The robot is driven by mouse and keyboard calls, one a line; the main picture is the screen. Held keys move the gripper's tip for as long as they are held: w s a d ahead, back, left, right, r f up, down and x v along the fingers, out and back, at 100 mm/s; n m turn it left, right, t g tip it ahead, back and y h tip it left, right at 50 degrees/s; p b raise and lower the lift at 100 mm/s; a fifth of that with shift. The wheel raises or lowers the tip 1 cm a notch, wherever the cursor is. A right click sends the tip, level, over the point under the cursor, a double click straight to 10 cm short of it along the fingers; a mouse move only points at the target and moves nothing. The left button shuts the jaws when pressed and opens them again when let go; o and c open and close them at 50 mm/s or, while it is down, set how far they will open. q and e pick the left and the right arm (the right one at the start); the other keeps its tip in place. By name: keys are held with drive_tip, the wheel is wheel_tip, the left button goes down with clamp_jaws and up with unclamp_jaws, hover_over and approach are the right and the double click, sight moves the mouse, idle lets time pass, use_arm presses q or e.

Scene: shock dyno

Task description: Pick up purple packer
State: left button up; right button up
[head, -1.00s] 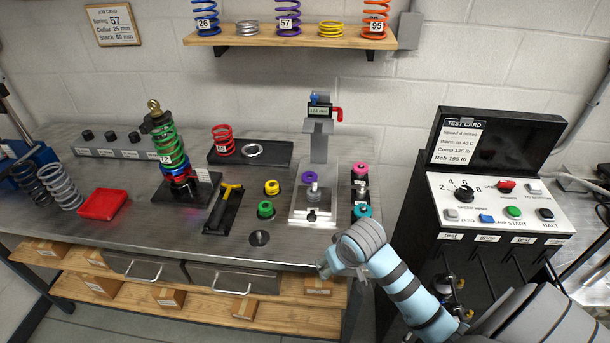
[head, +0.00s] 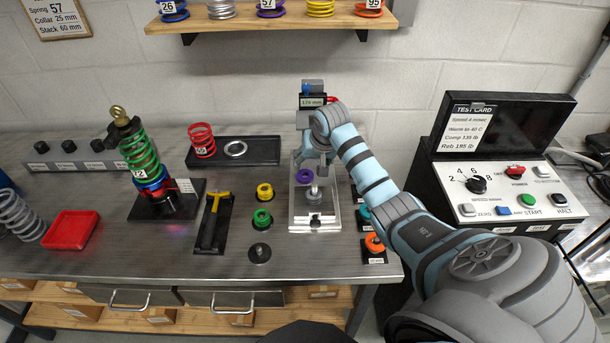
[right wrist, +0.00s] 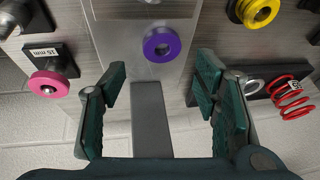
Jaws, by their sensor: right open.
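The purple packer (head: 304,176) is a small ring at the steel gauge stand (head: 331,212), behind its upright pin. In the right wrist view the purple packer (right wrist: 174,46) shows beyond my fingertips, in line with the gap between them. My right gripper (head: 311,158) is over the back of the stand, close to the packer, and partly hidden by its own wrist. In the right wrist view both green-padded fingers of my right gripper (right wrist: 161,76) are spread with nothing between them. My left gripper is not in view.
The gauge column with its display (head: 313,101) rises right behind my right gripper. A pink packer (right wrist: 48,84) is on a holder at one side. Yellow (head: 264,191) and green (head: 262,218) packers stand left of the stand. A teal and an orange packer (head: 374,242) stand right.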

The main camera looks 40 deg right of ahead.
sight(306, 177)
drive_tip(key=shift+x, duration=1.15)
drive_tip(key=b+x, duration=0.1)
drive_tip(key=x, duration=0.4)
drive_tip(key=shift+w+d, duration=0.1)
drive_tip(key=shift+w, duration=0.15)
drive_tip(key=shift+s, duration=0.1)
drive_tip(key=shift+s+r, duration=0.1)
drive_tip(key=shift+r, duration=0.1)
drive_tip(key=shift+s, duration=0.1)
drive_tip(key=shift+c, duration=1.1)
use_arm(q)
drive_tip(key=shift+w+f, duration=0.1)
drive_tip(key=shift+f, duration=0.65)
use_arm(e)
drive_tip(key=c, duration=0.7)
drive_tip(key=shift+o, duration=0.2)
drive_tip(key=shift+r, duration=0.1)
